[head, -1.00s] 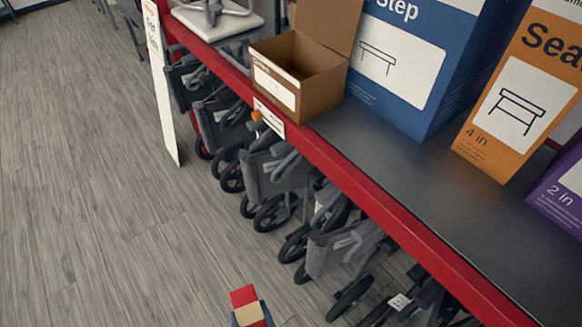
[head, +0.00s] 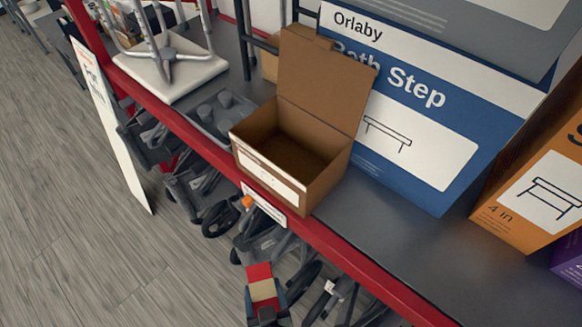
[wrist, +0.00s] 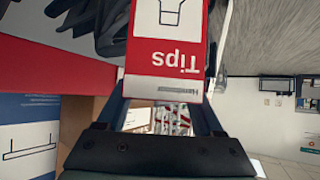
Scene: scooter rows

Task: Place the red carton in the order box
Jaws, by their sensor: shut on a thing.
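The red carton (head: 259,273) is in my gripper (head: 264,297), low in the head view, in front of the shelf's red edge. In the wrist view the carton (wrist: 168,52) shows a red face with the word "Tips" upside down, between the two fingers of my gripper (wrist: 165,110). The gripper is shut on it. The open brown cardboard box (head: 268,186), which I take as the order box, stands on the shelf with its lid flap up. Its inside looks empty. The carton is apart from the box, nearer to me.
The dark shelf (head: 395,235) has a red front edge (head: 350,272). A blue Bath Step box (head: 420,110) stands right of the brown box, and an orange box (head: 535,185) further right. A grey tray (head: 222,112) and white seat (head: 168,75) are left. Folded scooters or wheelchairs fill below.

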